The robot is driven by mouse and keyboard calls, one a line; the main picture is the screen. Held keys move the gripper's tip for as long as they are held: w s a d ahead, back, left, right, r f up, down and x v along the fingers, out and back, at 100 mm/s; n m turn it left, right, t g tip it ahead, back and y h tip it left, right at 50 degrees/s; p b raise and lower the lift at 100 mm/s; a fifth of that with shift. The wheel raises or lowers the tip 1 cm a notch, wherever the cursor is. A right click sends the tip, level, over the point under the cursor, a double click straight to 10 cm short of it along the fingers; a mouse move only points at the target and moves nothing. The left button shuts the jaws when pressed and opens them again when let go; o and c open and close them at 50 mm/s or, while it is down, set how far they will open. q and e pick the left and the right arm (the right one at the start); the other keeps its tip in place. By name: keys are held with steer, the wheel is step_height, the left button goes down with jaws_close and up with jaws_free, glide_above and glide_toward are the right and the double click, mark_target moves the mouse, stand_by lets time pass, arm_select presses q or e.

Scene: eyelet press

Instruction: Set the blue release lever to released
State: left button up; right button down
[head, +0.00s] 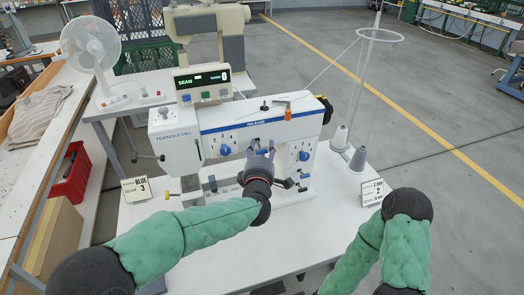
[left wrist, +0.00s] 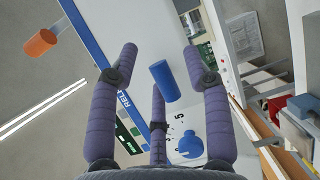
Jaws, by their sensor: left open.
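The blue release lever (left wrist: 163,82) shows in the left wrist view as a short blue cylinder standing off the white machine face. It lies between the spread purple fingers of my left gripper (left wrist: 163,65), with gaps visible on both sides. In the head view my left gripper (head: 261,152) is in front of the middle of the white sewing machine (head: 240,113), and it hides most of the lever there. The left gripper is open. My right arm shows at the lower right of the head view, but its gripper is not visible.
A blue dial knob (left wrist: 190,145) with numbers sits near the lever. An orange knob (head: 288,111) is on top of the machine. A thread stand (head: 357,158) rises at right. Small signs (head: 136,189) stand on the white table, whose front is mostly clear.

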arm_select(q)
steer(key=shift+s+a, duration=0.1)
jaws_close()
steer(key=shift+s+d+f, duration=0.1)
steer(key=shift+d+f, duration=0.1)
steer(key=shift+f, duration=0.3)
stand_by(0.6)
jaws_free()
steer(key=shift+d+r, duration=0.1)
steer(key=shift+r, duration=0.25)
steer(key=s+a, duration=0.1)
steer(key=s, duration=1)
steer(key=shift+s+a+r, duration=0.15)
steer(key=shift+s+r, duration=0.2)
steer(key=shift+r, duration=0.05)
